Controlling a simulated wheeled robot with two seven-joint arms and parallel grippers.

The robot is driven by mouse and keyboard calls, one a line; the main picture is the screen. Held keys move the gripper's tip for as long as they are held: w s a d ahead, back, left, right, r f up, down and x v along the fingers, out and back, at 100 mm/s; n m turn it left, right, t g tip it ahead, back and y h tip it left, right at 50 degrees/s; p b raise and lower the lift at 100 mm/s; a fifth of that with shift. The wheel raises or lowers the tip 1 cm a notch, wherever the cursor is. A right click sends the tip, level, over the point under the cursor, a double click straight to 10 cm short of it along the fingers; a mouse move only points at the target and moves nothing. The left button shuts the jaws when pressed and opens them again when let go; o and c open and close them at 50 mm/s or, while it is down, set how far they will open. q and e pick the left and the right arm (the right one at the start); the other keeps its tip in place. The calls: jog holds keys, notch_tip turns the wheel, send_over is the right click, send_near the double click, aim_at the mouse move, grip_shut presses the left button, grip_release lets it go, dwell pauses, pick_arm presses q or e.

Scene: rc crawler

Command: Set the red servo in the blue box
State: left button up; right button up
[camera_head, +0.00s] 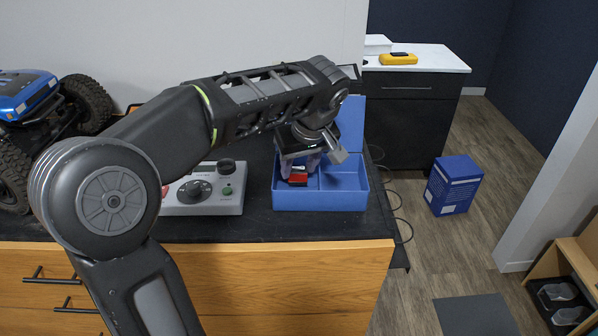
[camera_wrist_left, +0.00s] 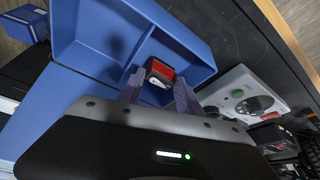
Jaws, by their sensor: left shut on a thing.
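The blue box (camera_head: 338,196) stands open on the dark worktop, with its lid raised at the back and dividers inside. The red servo (camera_head: 298,179) shows at the box's left compartment in the head view. My left gripper (camera_head: 306,164) reaches down into that compartment from above. In the left wrist view the servo (camera_wrist_left: 160,73), red with a black and a white part, sits between the two fingers of my left gripper (camera_wrist_left: 160,88), over the box (camera_wrist_left: 190,44). The fingers are shut on it. Whether the servo touches the box floor cannot be told. My right gripper is not in view.
A grey control unit (camera_head: 204,192) with knobs stands just left of the box. A blue crawler (camera_head: 30,95) is at the far left. The worktop's front edge is close below the box. A blue carton (camera_head: 453,185) stands on the floor at right.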

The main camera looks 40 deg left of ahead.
pick_arm(q)
notch_tip(320, 180, down, 2)
jog(key=shift+f, duration=0.25)
jog(key=o, duration=1.1)
